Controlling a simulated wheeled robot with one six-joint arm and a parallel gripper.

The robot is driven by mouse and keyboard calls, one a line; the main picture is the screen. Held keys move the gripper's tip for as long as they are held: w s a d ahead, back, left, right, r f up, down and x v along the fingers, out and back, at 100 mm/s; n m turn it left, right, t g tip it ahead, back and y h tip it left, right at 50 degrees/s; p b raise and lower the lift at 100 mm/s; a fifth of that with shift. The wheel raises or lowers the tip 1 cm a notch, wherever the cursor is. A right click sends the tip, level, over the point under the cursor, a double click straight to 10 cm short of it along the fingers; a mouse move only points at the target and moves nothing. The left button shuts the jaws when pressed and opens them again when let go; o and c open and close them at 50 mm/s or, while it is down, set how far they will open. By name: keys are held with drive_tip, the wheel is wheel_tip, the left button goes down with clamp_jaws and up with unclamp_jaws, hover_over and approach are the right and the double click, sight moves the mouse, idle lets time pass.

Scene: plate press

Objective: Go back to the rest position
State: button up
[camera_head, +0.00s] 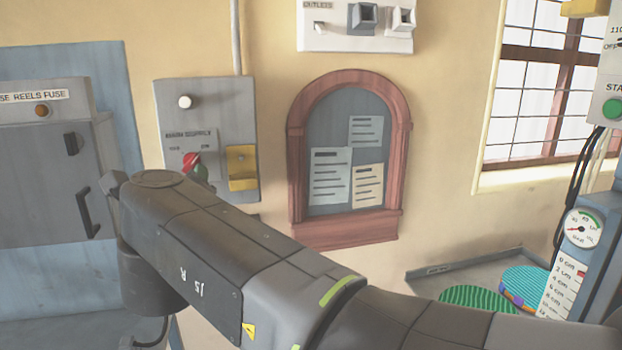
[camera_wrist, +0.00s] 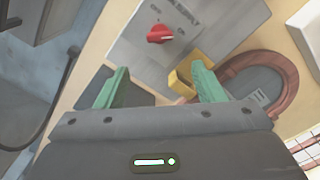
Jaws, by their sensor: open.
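My gripper (camera_wrist: 160,88) is open in the wrist view, with its two green fingers apart and nothing visible between them. It points toward the grey supply panel (camera_head: 222,104) on the wall, which also shows in the wrist view (camera_wrist: 226,40). The red knob (camera_wrist: 160,33) on that panel lies ahead of the fingers, apart from them. Most of the gripper is hidden behind my arm there.
A yellow box (camera_head: 241,167) is on the panel's right side. A grey cabinet (camera_head: 60,180) with a handle stands at left. An arched notice board (camera_head: 350,230) hangs in the middle. A press (camera_head: 582,240) with a gauge stands at right beside a tray (camera_head: 450,270) and patterned discs.

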sight(193, 163)
drive_tip(key=x, duration=1.1)
drive_tip(key=shift+w+r, duration=0.1)
drive_tip(key=shift+w, duration=0.25)
drive_tip(key=n+p, duration=0.1)
drive_tip(key=n, duration=0.1)
drive_tip(key=n+p, duration=0.1)
drive_tip(key=n, duration=0.1)
drive_tip(key=shift+s+r+p, duration=0.15)
drive_tip(key=shift+r+p, duration=0.05)
drive_tip(key=shift+p, duration=0.1)
drive_tip(key=n+p, duration=0.2)
drive_tip(key=n, duration=0.3)
drive_tip(key=shift+r+p, duration=0.1)
drive_tip(key=shift+p, duration=0.25)
drive_tip(key=n+p, duration=0.2)
drive_tip(key=n, duration=0.2)
drive_tip(key=shift+r+n+p, duration=0.1)
drive_tip(key=shift+n+p, duration=0.2)
drive_tip(key=shift+n, duration=0.1)
drive_tip(key=shift+n+p, duration=0.7)
drive_tip(key=shift+n, duration=0.9)
drive_tip(key=shift+d, duration=0.1)
